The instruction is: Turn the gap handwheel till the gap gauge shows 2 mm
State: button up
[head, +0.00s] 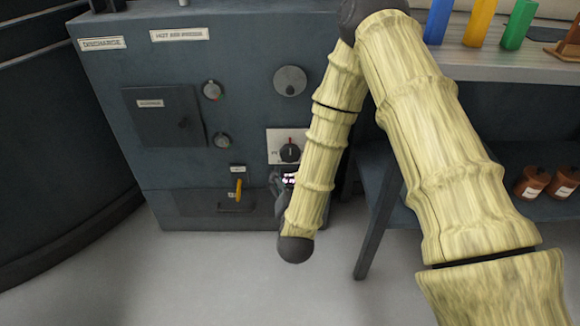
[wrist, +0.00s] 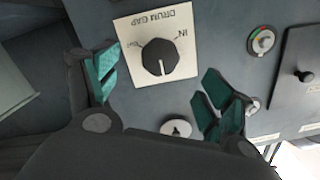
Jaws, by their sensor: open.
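A white plate marked DRUM GAP (wrist: 184,70) shows upside down in the wrist view, with a black knob (wrist: 158,57) on it. In the head view the plate (head: 277,155) and knob (head: 289,152) sit beside my arm. A grey disc (head: 290,80) with a small hub is above the plate; I cannot tell if it is the handwheel. A small round dial with a coloured arc (wrist: 262,41) is beside the plate; its reading is too small to tell. My gripper (wrist: 160,92) is open and empty, teal fingers either side of the knob's column, apart from it. In the head view it is mostly hidden behind my arm.
A yellow lever (head: 238,190) stands left of my gripper. A hinged door (head: 160,118) is at the panel's left. A bench (head: 480,65) with coloured blocks stands at right, with brown jars (head: 532,182) below. The floor in front is clear.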

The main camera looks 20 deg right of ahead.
aim_at(290, 156)
jog(key=shift+m+t+h, duration=0.3)
jog(key=shift+t, duration=0.1)
jog(key=b+x, duration=0.4)
jog(key=x, duration=0.7)
jog(key=shift+w+r, duration=0.2)
jog(key=c, duration=1)
